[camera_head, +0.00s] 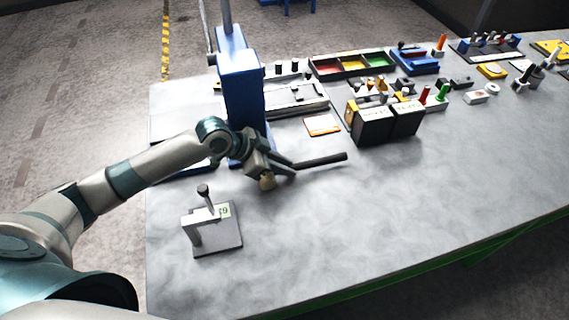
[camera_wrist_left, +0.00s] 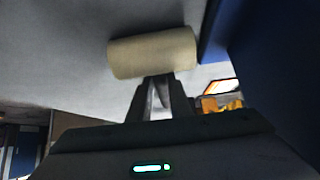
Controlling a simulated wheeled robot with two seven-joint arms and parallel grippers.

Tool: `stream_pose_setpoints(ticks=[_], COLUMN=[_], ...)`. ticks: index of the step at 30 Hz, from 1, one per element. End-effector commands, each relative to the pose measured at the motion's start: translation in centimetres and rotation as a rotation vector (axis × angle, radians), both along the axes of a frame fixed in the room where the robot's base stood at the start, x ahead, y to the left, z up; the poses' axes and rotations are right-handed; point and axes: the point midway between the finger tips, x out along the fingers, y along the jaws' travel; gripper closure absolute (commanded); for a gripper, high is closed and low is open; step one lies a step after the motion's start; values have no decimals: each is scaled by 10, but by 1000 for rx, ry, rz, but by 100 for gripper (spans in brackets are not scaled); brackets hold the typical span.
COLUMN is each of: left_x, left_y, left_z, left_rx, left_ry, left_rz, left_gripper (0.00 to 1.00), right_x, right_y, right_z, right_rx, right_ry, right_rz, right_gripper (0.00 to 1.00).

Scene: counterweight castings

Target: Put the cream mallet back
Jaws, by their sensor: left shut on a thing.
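The cream mallet shows its cream head (camera_head: 267,182) just under my left gripper (camera_head: 280,167), and a dark handle (camera_head: 322,160) sticks out to the right over the grey table. My left gripper is shut on the mallet. In the left wrist view the cylindrical cream head (camera_wrist_left: 152,52) lies across and just beyond the fingertips (camera_wrist_left: 160,88). I cannot tell whether the mallet touches the tabletop. A grey metal stand (camera_head: 214,238) with a square base, an upright part, a dark-knobbed rod and a small label stands at the near left of the table. My right gripper is not in view.
A tall blue column (camera_head: 238,90) stands close behind my left gripper. An orange-edged card (camera_head: 322,125) lies nearby. The table's front middle (camera_head: 370,220) is clear.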

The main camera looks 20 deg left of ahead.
Motion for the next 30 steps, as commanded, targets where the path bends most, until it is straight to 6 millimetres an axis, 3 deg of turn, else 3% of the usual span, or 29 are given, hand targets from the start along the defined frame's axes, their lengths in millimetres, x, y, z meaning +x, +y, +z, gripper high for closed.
stream_pose_setpoints(ticks=[8,9,11,23,30], left_x=[1,0,0,-1,-9], left_y=[0,0,0,2,14], left_z=[-2,-4,-4,-3,11], left_rx=[-2,1,1,1,4], left_ry=[-5,-1,-1,-1,-4], left_rz=[0,0,0,0,-1], left_gripper=[100,78,64,64,64], right_x=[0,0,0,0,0], right_y=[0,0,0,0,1], right_z=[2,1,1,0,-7], right_rx=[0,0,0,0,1], right_ry=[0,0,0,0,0], right_rz=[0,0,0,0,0], right_gripper=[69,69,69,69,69])
